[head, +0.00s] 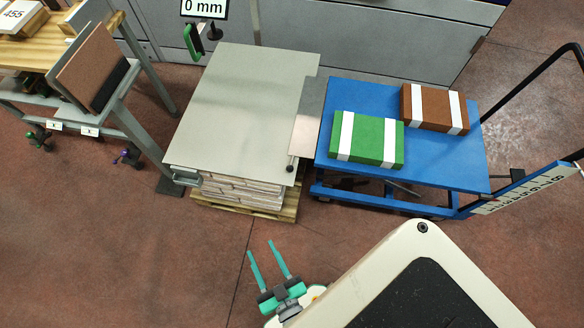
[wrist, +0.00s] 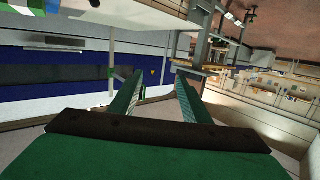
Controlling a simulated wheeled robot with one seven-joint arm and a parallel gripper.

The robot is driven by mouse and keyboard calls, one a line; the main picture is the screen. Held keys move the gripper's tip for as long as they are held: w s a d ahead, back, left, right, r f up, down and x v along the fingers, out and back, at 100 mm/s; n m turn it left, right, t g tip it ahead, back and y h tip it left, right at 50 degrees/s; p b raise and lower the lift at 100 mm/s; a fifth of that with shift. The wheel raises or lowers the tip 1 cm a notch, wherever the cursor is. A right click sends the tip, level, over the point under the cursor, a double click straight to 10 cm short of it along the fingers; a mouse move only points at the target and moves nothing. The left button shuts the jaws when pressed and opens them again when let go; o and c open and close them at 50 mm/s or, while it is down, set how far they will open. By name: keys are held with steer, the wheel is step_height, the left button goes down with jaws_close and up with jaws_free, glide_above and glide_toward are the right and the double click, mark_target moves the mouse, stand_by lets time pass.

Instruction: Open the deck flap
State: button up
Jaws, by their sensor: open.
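My gripper (head: 259,247) is open and empty, its two teal fingers spread above the floor in front of the pallet. It also shows in the wrist view (wrist: 158,75), with nothing between the fingers. A wide, flat grey deck (head: 250,95) lies over a stack of layers on a wooden pallet (head: 268,208). A narrow lighter plate (head: 307,125), which may be the flap, lies between the deck and the blue cart; I cannot tell for certain. A small dark knob (head: 291,168) sits near its front end. My gripper is well apart from all of these.
A blue cart (head: 470,172) on the right carries a green block (head: 371,140) and a brown block (head: 430,108), each with white bands. A bench (head: 40,52) stands at the left. A grey cabinet (head: 390,45) closes off the back. The floor before the pallet is clear.

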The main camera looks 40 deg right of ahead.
steer(key=w+d+f+m+h, duration=0.35)
steer(key=w+d+f, duration=0.45)
steer(key=f, duration=0.3)
steer(key=m+g+h, duration=0.2)
steer(key=h, duration=0.3)
glide_toward(290, 168)
steer(key=f, duration=0.1)
steer(key=shift+y, duration=0.25)
steer(key=x, duration=1)
steer(key=shift+w+d+f, duration=0.15)
steer(key=shift+d+f, duration=0.05)
steer(key=shift+d, duration=0.05)
steer(key=shift+c, duration=0.6)
jaws_close()
steer(key=shift+w, duration=0.1)
